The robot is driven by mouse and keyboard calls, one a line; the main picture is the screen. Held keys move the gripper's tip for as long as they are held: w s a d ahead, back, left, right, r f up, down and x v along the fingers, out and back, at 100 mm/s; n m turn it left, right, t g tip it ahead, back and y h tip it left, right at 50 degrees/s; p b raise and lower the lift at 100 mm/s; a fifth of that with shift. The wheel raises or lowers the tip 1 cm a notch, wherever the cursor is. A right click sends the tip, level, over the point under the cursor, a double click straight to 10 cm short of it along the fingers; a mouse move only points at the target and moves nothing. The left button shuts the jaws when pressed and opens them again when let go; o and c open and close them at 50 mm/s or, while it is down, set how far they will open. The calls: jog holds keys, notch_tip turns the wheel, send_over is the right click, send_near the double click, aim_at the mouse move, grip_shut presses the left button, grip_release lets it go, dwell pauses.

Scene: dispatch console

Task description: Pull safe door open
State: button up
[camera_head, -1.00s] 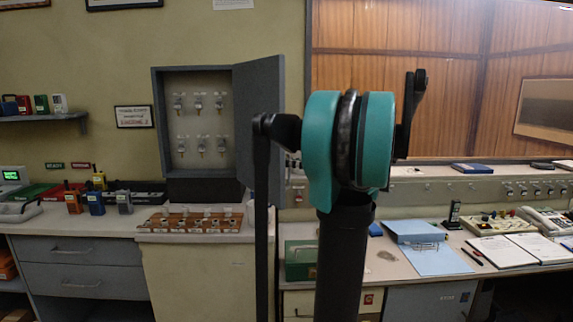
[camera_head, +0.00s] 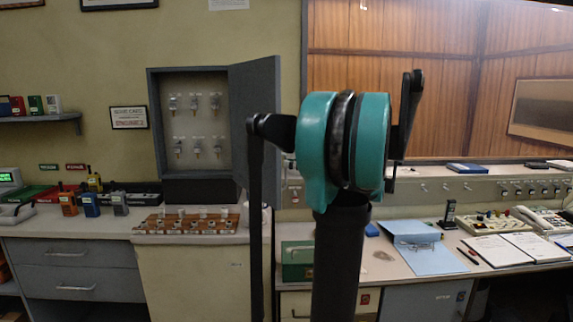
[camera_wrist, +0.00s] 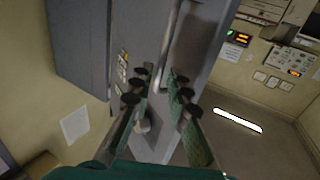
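The safe appears to be the grey wall cabinet (camera_head: 155,120) with several keys hanging inside, left of centre in the head view. Its grey door (camera_head: 262,85) stands open, swung out on the right side. My arm crosses in front of the door's lower right part, and my gripper is hidden there. In the wrist view, my gripper (camera_wrist: 160,88) has its green fingers apart on both sides of a slim silver handle (camera_wrist: 174,45) on the grey door (camera_wrist: 205,45). The handle's lower end lies between the fingertips; whether they touch it is unclear.
A counter below the safe holds a wooden rack (camera_head: 190,222) of small items and several radios (camera_head: 92,204). To the right, a desk carries a blue folder (camera_head: 412,231), an open book (camera_head: 500,247) and a telephone (camera_head: 540,217). A green box (camera_head: 298,262) stands near my arm.

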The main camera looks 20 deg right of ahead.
jog(key=v, duration=0.8)
jog(key=shift+s+d, duration=0.25)
jog(key=shift+s, duration=0.1)
